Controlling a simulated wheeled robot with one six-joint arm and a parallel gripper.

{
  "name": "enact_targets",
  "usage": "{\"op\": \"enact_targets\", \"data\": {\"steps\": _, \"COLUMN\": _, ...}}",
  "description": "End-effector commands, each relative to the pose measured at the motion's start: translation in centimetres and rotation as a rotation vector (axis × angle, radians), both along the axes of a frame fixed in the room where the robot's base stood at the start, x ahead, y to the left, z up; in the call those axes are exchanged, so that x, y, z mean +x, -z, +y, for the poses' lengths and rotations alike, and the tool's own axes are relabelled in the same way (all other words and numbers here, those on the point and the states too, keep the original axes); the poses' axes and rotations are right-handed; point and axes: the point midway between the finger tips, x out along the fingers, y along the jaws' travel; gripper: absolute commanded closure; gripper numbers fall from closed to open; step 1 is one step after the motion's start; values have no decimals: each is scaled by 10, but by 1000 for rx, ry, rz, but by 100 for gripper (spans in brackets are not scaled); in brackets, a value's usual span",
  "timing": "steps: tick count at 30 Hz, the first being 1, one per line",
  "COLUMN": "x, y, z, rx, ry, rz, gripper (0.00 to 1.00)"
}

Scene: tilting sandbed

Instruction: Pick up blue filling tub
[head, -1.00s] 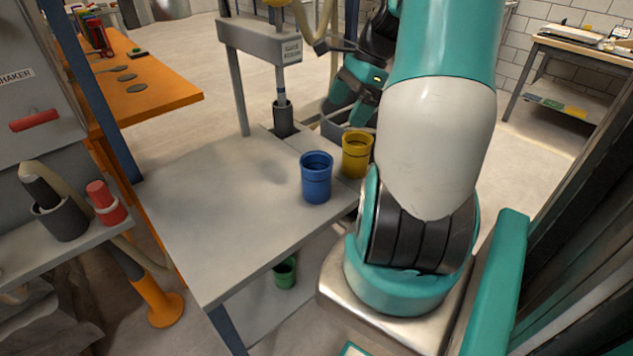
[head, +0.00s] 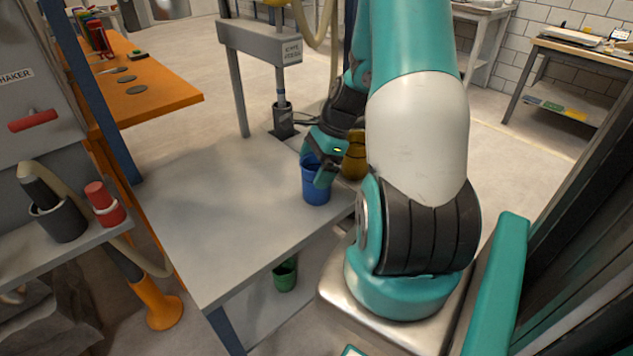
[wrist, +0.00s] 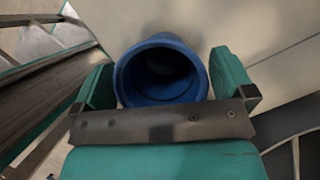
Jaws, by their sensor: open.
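The blue tub (head: 316,192) stands upright on the grey table, near its right edge. In the wrist view the blue tub (wrist: 160,97) shows its round open mouth between the two teal fingers of my gripper (wrist: 168,80). In the head view my gripper (head: 322,165) is at the tub and covers part of its rim. The gripper is open, with one finger on each side of the tub. A small gap shows beside the right finger; contact at the left finger is hard to tell.
A yellow tub (head: 354,160) stands close behind and right of the blue one, partly hidden by my arm. A grey post-mounted machine (head: 265,42) stands at the table's back. A green tub (head: 285,274) is below the table. The table's left half (head: 205,205) is clear.

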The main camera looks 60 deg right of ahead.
Motion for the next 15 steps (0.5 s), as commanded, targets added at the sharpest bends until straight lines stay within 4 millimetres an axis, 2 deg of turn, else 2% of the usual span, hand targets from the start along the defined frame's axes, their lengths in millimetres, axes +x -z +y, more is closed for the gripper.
{"op": "enact_targets", "data": {"steps": 3, "x": 2, "y": 10, "z": 4, "rx": 1, "ry": 0, "rz": 1, "gripper": 0}}
{"op": "enact_targets", "data": {"steps": 10, "x": 3, "y": 10, "z": 4, "rx": -1, "ry": -1, "rz": -1, "gripper": 0}}
{"op": "enact_targets", "data": {"steps": 15, "x": 3, "y": 10, "z": 4, "rx": -1, "ry": -1, "rz": -1, "gripper": 39}}
